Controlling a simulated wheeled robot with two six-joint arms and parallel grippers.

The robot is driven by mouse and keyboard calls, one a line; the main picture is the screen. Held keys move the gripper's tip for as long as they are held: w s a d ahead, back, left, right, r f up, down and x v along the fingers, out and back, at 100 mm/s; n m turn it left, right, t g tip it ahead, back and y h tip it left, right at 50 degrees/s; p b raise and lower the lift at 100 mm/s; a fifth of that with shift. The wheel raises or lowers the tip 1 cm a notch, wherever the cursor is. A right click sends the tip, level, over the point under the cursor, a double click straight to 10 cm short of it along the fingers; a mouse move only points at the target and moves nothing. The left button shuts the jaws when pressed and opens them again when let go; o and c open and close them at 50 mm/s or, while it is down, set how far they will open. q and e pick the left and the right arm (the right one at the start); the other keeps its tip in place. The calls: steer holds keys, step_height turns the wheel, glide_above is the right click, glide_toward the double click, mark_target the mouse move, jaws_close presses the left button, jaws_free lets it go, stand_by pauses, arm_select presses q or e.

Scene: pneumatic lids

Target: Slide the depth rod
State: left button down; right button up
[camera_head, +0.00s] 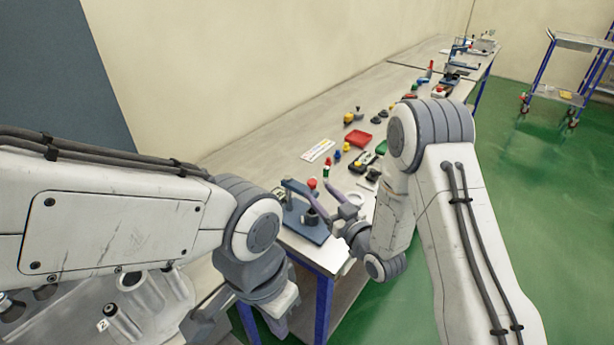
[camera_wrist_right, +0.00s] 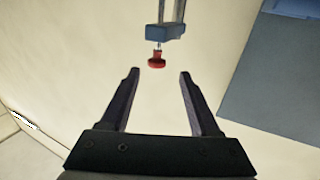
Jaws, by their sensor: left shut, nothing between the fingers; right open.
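A small blue press (camera_head: 307,232) stands at the near end of the bench, with an upright column and a red knob (camera_head: 312,183) on top. In the right wrist view the red knob (camera_wrist_right: 156,63) sits on a short silver stem at a blue block (camera_wrist_right: 161,32). I cannot tell which part is the depth rod. My right gripper (camera_head: 318,203) is open beside the press; in its wrist view the knob lies just beyond and between the fingertips (camera_wrist_right: 158,74), apart from both.
The long bench (camera_head: 262,150) runs to the back along a wall. A red tray (camera_head: 357,139), a white printed strip (camera_head: 318,151) and several small coloured parts lie beyond the press. A blue-framed cart (camera_head: 562,95) stands at the back right on open green floor.

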mark_target(306, 186)
steer(key=p+x, duration=0.1)
steer(key=x, duration=0.3)
steer(key=p+x, duration=0.2)
steer(key=x, duration=0.2)
steer(key=shift+w+d, duration=0.15)
steer(key=shift+d, duration=0.1)
steer(key=shift+w+a, duration=0.25)
steer(key=shift+w, duration=0.1)
steer(key=shift+c, duration=0.3)
jaws_close()
stand_by(0.4)
